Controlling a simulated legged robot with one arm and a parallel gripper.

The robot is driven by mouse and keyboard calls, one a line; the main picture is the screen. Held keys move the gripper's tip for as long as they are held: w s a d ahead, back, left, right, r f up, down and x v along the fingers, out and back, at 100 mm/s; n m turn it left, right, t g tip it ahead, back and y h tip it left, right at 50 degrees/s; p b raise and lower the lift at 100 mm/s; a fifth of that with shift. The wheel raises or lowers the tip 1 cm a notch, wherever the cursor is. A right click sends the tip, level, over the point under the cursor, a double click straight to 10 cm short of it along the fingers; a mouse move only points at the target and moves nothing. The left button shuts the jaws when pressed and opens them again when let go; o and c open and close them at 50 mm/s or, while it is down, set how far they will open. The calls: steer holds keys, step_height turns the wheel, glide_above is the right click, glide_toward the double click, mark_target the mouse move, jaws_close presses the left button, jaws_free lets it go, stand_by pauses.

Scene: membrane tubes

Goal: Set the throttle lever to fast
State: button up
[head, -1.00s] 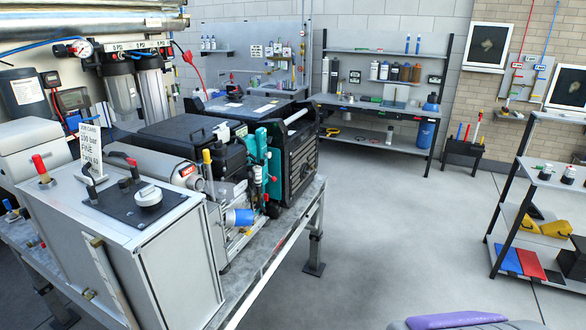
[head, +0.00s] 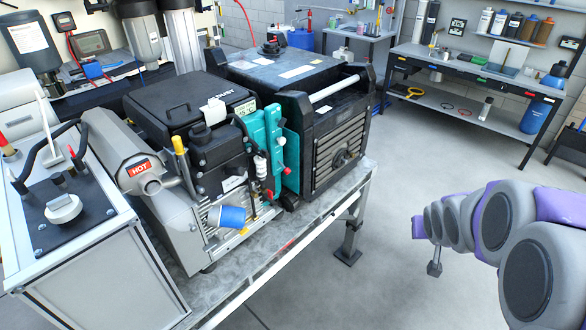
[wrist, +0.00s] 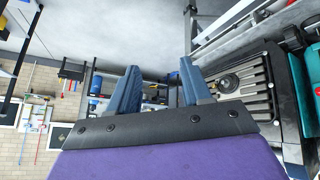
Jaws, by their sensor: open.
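The engine (head: 212,150) sits on the bench, with a teal panel (head: 262,140) on its right side. Small levers and knobs show on it: a yellow-capped one (head: 180,146) on the left and a red knob (head: 269,194) low by the teal panel. I cannot tell for certain which is the throttle lever, and no fast marking is readable. My gripper (wrist: 158,88) is open and empty in the wrist view, its two blue fingers apart. It is away from the engine; the teal part (wrist: 312,75) shows only at the wrist view's right edge.
A black slatted unit (head: 340,150) stands right of the engine on the metal bench (head: 285,240). A silver cylinder with a HOT label (head: 140,168) and a grey cabinet (head: 100,270) are left. Open floor lies between bench and my arm.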

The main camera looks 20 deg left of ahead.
mark_target(287, 170)
steer(key=w+a+f+n+t+y+p, duration=0.1)
steer(key=w+a+f+n+t+y, duration=0.2)
steer(key=w+a, duration=0.55)
steer(key=w+a+f+n+t+y+p, duration=0.1)
steer(key=w+a+f+t+y, duration=0.15)
steer(key=w+a+y, duration=0.4)
steer(key=a+f+n+g+y, duration=0.1)
steer(key=a+f+n+y, duration=0.3)
steer(key=a, duration=0.6)
steer(key=s+a+f+g+y+p, duration=0.1)
steer(key=s+a+f+g+y, duration=0.15)
steer(key=s+y, duration=0.45)
steer(key=b+x, duration=0.3)
steer(key=x, duration=1.5)
steer(key=shift+a+f, duration=0.1)
steer(key=shift+a, duration=0.15)
steer(key=shift+d, duration=0.15)
